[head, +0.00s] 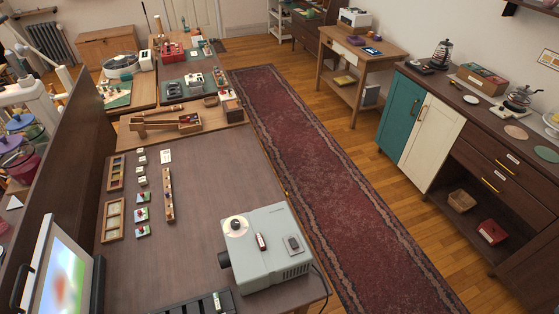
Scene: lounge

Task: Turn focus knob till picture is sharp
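A grey projector (268,252) stands on the near part of the brown table. A round white dial with a dark centre (236,226) sits on its top at the left. A short dark lens (224,259) sticks out of its left side. A dark red switch piece (261,241) and a dark grey button piece (293,244) are also on its top. A screen (62,284) at the lower left shows a blurred picture of green, blue and white, with a reddish-yellow patch. I cannot tell which part is the focus knob. Neither of my grippers is in view.
The brown table (215,200) has bare room behind the projector. Small trays (115,219) and blocks stand along its left side. A dark tray (197,305) lies at the front edge. A dark partition (72,150) borders the left. A red rug (320,160) runs along the right.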

